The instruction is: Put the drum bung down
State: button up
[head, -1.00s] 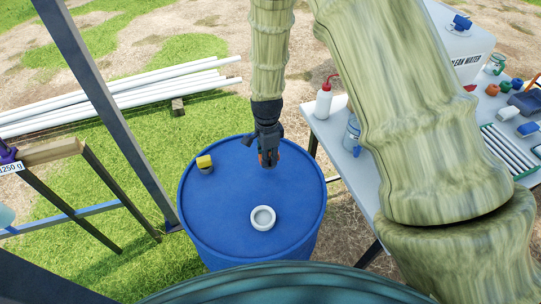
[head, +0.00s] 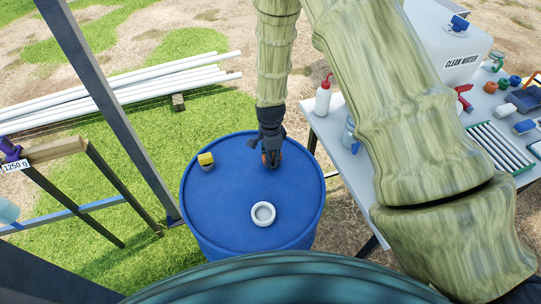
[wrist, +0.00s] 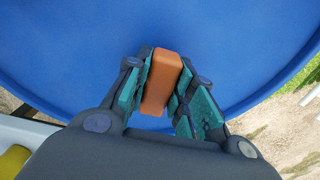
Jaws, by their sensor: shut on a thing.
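My gripper (head: 271,160) points down over the far right part of the blue drum's lid (head: 225,190). It is shut on an orange block-shaped part, which I take to be the drum bung (wrist: 161,80), seen between the two fingers in the wrist view. In the head view the bung is mostly hidden by the fingers. It is close to the lid, but I cannot tell whether it touches. A white ring-shaped opening (head: 263,222) is on the near part of the lid, apart from my gripper.
A yellow-topped piece (head: 206,160) stands at the lid's left edge. A table (head: 335,125) on the right holds a red-capped bottle (head: 323,97), a clean water container (head: 445,45) and several small items. A dark frame post (head: 110,105) rises on the left. The lid's middle is clear.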

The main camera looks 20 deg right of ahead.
jog(key=shift+f, duration=0.1)
jog(key=o, duration=1)
jog(key=shift+c, duration=0.2)
notch_tip(320, 180, up, 12)
jog(key=b, duration=0.4)
